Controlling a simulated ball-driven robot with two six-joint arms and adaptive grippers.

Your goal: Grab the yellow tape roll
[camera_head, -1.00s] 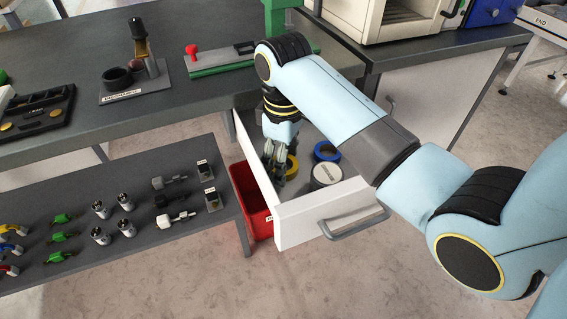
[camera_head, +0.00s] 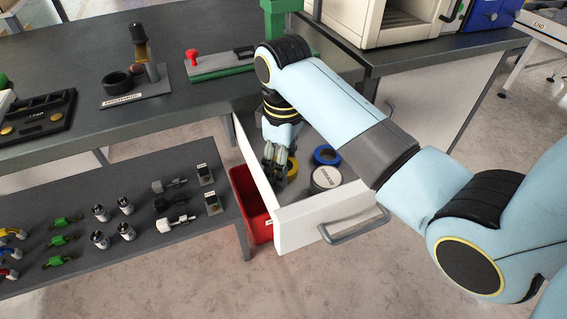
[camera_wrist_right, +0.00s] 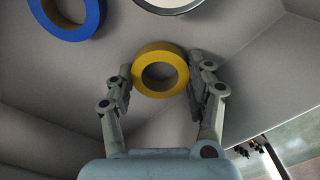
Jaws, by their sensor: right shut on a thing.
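The yellow tape roll (camera_wrist_right: 160,50) lies in the open white drawer (camera_head: 325,206). In the right wrist view it sits between the two fingers of my right gripper (camera_wrist_right: 160,88), which is shut on its sides. In the head view the yellow roll (camera_head: 292,169) shows only partly behind my right gripper (camera_head: 276,165), which reaches down into the drawer. My left gripper is not in view.
A red bin (camera_head: 250,200) stands left of the drawer. A lower shelf (camera_head: 100,210) holds several small parts.

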